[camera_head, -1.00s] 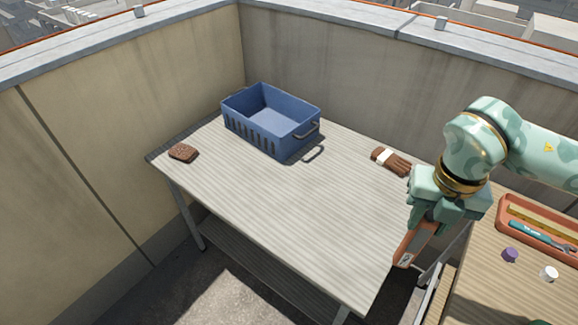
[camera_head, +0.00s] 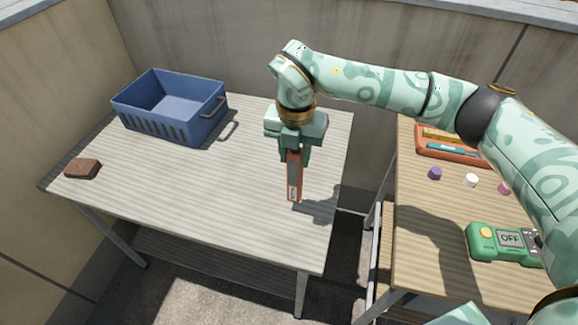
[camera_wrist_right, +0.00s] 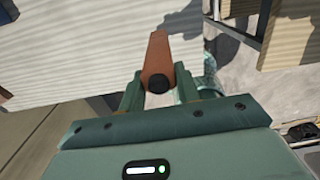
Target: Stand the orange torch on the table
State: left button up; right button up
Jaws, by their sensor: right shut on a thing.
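The orange torch (camera_head: 294,180) hangs upright, long and narrow, below my right gripper (camera_head: 293,154) in the head view. My right gripper is shut on its upper part. The torch is over the right part of the pale slatted table (camera_head: 215,190). I cannot tell whether its lower end touches the top. In the right wrist view the torch (camera_wrist_right: 158,55) sticks out between the two fingers (camera_wrist_right: 157,95), with a dark round end towards the camera. My left gripper is not in view.
A blue basket (camera_head: 172,108) stands at the table's back left, and a brown block (camera_head: 83,168) lies near the left edge. A second table at the right holds an orange tool tray (camera_head: 452,153), small caps and a green meter (camera_head: 490,240). The first table's middle is clear.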

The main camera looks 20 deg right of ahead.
aim_at(290, 165)
jog(key=shift+w+a+f, duration=0.25)
jog(key=shift+w+f, duration=0.1)
jog(key=shift+f, duration=0.15)
notch_tip(290, 165, down, 4)
jog(key=shift+w+r+b, duration=0.15)
jog(key=shift+r+b, duration=0.1)
jog(key=shift+b, duration=0.7)
jog(key=shift+r, duration=0.15)
jog(key=o, duration=1.1)
notch_tip(290, 165, up, 12)
jog(key=p, duration=0.3)
jog(key=shift+p, duration=0.4)
